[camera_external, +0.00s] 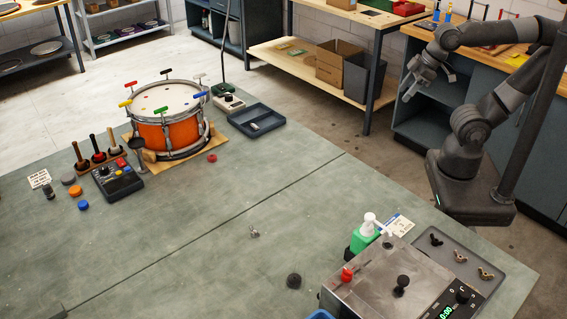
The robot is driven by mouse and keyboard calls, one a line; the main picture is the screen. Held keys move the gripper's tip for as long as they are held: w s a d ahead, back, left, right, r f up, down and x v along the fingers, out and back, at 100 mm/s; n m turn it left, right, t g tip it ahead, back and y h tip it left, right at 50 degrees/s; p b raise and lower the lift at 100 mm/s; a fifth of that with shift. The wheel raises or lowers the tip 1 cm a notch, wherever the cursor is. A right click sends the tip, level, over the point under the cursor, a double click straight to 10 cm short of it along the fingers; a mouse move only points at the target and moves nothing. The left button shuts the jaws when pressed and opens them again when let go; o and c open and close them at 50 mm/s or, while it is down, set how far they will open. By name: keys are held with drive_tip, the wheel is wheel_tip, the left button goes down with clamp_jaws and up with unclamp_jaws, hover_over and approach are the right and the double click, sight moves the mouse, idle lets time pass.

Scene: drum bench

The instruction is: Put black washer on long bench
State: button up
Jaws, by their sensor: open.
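A small dark round piece (293,281) lies on the large green-topped bench (190,235), near the front, left of the metal machine. It may be the black washer, but it is too small to be sure. My gripper (412,88) is at the upper right, open and empty, pointing down to the left. It is raised in the air, well apart from the dark piece. A wooden-topped bench (270,56) with a lower shelf stands at the back. I cannot tell which bench is the long one.
An orange drum (165,136) stands on the green bench's far side, beside a dark tray (257,119). A metal machine (385,285), green bottle (364,236) and grey tray with wing nuts (460,262) occupy the right front. The bench's middle is mostly clear.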

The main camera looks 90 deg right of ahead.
drive_tip(key=shift+o, duration=0.5)
drive_tip(key=shift+s+d+f, duration=0.1)
drive_tip(key=shift+s+f, duration=0.1)
drive_tip(key=shift+s, duration=0.1)
